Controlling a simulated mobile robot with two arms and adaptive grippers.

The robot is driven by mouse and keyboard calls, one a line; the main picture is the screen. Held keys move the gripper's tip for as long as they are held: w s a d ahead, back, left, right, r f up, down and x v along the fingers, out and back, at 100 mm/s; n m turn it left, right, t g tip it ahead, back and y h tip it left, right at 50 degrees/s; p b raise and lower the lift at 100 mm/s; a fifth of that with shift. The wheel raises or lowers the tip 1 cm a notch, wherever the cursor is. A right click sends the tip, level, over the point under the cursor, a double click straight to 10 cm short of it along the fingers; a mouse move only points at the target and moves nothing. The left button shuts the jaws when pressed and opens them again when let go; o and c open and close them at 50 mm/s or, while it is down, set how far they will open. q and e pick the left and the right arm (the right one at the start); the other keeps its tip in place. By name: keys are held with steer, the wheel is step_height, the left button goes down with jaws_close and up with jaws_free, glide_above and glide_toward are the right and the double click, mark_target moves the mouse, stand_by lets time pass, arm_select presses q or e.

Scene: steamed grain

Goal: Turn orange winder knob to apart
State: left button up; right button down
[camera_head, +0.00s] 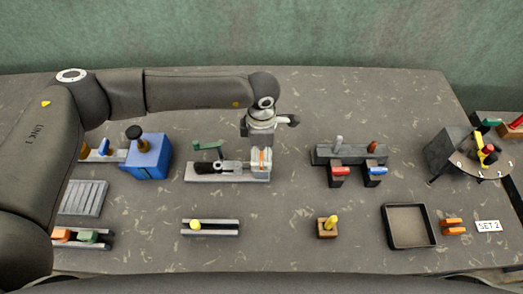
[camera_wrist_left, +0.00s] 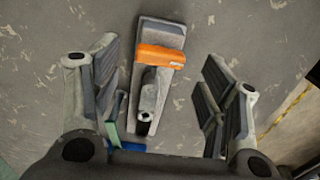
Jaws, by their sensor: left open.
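The orange winder knob (camera_head: 262,158) is a flat orange bar at the right end of a grey winder base (camera_head: 222,179) in the middle of the table. In the left wrist view the orange knob (camera_wrist_left: 160,56) lies across the base, between my open fingers. A dark cylinder part extends along the base from it. My left gripper (camera_head: 266,138) hangs above the knob end of the base. In the left wrist view my left gripper (camera_wrist_left: 160,80) is wide open, with a gap on both sides and nothing held. My right gripper is not in view.
A blue box (camera_head: 148,160) with a black-topped post stands left of the winder. A dark rack (camera_head: 348,156) with red and blue handles stands to the right. A slotted rail (camera_head: 211,232), a small wooden block (camera_head: 327,232) and a black tray (camera_head: 409,211) lie nearer the front.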

mark_target(261, 161)
arm_select(q)
steer(key=shift+f+p, duration=0.3)
steer(key=shift+f, duration=1.1)
steer(key=shift+c, duration=0.4)
steer(key=c, duration=0.9)
steer(key=shift+c, duration=0.2)
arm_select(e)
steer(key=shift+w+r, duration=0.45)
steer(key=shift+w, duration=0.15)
